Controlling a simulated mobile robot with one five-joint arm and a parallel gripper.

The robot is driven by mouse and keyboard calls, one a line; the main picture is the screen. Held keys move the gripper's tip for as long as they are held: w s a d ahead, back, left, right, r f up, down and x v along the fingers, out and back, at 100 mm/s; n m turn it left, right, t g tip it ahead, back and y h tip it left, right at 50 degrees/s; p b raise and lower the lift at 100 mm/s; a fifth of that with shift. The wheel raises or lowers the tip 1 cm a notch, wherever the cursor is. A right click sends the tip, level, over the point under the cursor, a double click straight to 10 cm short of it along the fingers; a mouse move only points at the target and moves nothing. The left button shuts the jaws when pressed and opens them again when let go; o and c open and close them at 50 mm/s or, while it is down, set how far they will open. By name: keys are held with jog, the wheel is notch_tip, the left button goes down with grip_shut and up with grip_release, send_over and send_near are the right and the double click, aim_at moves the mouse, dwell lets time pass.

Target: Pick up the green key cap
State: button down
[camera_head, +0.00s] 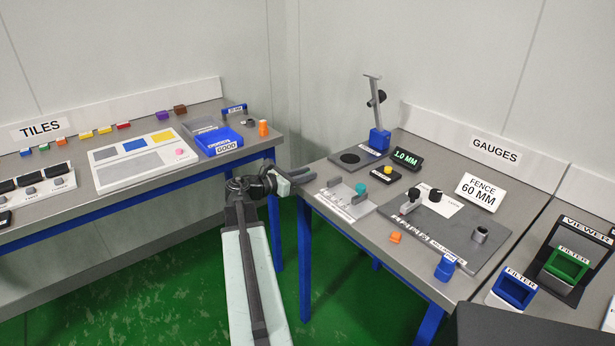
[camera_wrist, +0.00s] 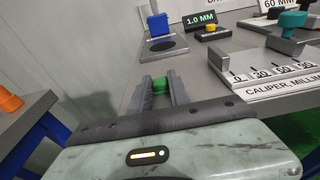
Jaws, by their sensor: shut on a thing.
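The green key cap (camera_wrist: 159,84) sits between the two dark fingers of my gripper (camera_wrist: 158,90) in the wrist view. My gripper is shut on it. In the head view my gripper (camera_head: 302,174) is over the gap between the two benches, by the left edge of the gauges bench. I cannot make out the cap in the head view.
The gauges bench (camera_head: 320,198) holds a caliper (camera_head: 345,196) with a teal knob (camera_head: 361,189), a dial stand (camera_head: 379,137) and a 1.0 MM display (camera_head: 406,158). An orange piece (camera_head: 263,128) and blue GOOD bin (camera_head: 219,141) are on the tiles bench.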

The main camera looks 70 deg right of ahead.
notch_tip(320, 180, up, 10)
jog(key=p, duration=1)
